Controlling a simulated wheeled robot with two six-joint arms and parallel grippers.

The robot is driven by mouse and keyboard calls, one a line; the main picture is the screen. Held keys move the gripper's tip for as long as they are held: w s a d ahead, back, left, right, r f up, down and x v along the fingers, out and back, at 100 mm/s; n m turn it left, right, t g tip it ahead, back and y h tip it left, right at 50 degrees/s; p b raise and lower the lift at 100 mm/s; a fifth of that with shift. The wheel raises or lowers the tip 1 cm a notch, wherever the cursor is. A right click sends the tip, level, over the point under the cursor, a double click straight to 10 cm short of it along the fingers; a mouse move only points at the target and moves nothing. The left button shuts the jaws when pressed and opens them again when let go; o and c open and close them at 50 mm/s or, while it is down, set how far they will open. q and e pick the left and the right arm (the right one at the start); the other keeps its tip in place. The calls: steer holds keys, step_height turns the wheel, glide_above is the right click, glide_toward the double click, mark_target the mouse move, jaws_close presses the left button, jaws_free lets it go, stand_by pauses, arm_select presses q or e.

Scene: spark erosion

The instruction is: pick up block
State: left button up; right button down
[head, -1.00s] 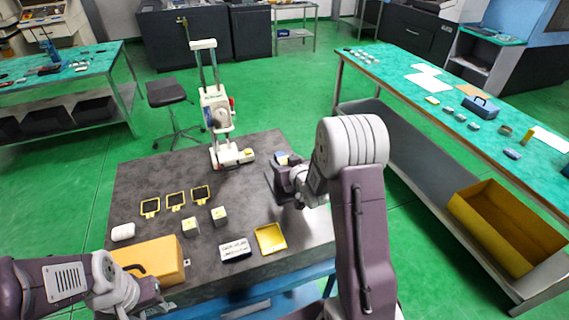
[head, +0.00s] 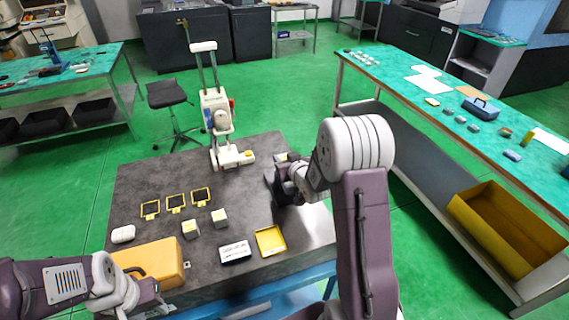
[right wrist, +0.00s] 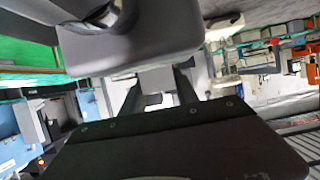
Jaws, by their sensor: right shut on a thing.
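My right gripper (head: 280,170) is over the right back part of the dark table and shut on a block. A small pale part of the block (head: 281,157) shows beyond the gripper in the head view; the rest is hidden. In the right wrist view the grey block (right wrist: 156,82) sits between the two dark fingers (right wrist: 158,96). Two more pale blocks with yellow on top stand on the table, one on the left (head: 190,229) and one on the right (head: 219,218). My left gripper (head: 158,310) is at the bottom left; its fingers cannot be made out.
The dark table (head: 240,190) also bears three yellow-framed plates (head: 175,202), a white rounded piece (head: 123,234), an orange case (head: 152,262), a labelled white box (head: 235,252) and a yellow tray (head: 270,241). A white upright device (head: 218,120) stands at the back. The table's middle is clear.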

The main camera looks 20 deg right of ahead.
mark_target(284, 157)
step_height(284, 157, up, 16)
steer(key=p, duration=0.2)
steer(key=shift+p, duration=0.35)
steer(key=shift+w, duration=0.1)
